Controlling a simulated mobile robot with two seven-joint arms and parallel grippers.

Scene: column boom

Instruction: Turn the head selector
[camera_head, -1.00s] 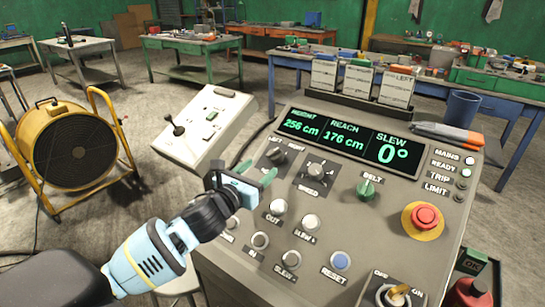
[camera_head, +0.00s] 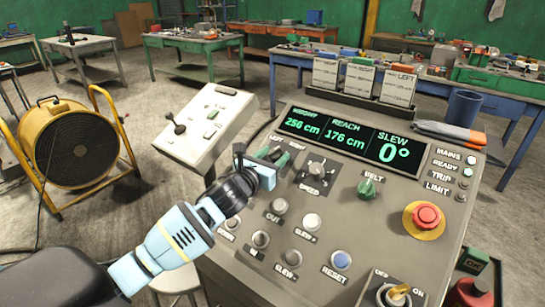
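The selector knob (camera_head: 275,155) marked LEFT and RIGHT is the dark rotary knob at the upper left of the grey control console (camera_head: 390,235). I take it to be the head selector. My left gripper (camera_head: 273,157) is at this knob, with its green fingertips on either side of it. The fingers hide much of the knob, so its pointing direction and whether they touch it cannot be told. The display (camera_head: 345,138) reads height 256 cm, reach 176 cm, slew 0°. My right gripper is not in view.
Close by are the SPEED dial (camera_head: 317,168), the green BELT knob (camera_head: 366,187) and several push buttons. A red emergency stop (camera_head: 425,215) is at the right. A pale joystick box (camera_head: 208,122) stands left of the console. Cards (camera_head: 360,80) stand behind the display.

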